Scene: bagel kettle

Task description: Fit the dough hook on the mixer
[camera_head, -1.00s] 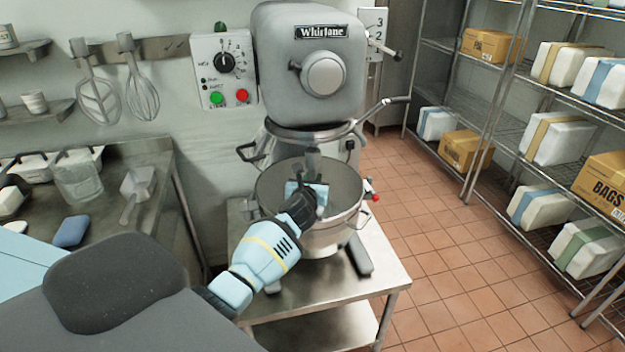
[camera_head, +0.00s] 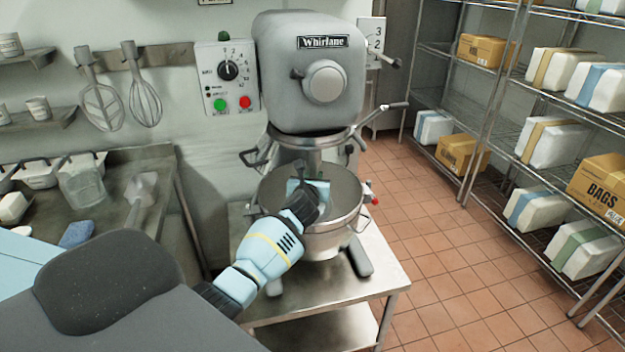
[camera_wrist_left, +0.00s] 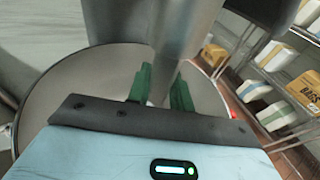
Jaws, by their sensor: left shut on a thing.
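The grey mixer (camera_head: 312,85) stands on a steel table, with its metal bowl (camera_head: 345,228) below the head. My left gripper (camera_head: 314,188) reaches in over the bowl from the front left, under the mixer head. In the left wrist view its green fingers (camera_wrist_left: 160,88) are shut on both sides of a grey metal shank, which I take to be the dough hook (camera_wrist_left: 167,75). The hook's lower part is hidden by the gripper. A wide metal cylinder fills the top of that view. I cannot tell whether the shank touches it or is seated in it.
A control box (camera_head: 229,78) is on the wall left of the mixer. Wire shelves with boxes and packages stand on the right. The tiled floor between is clear.

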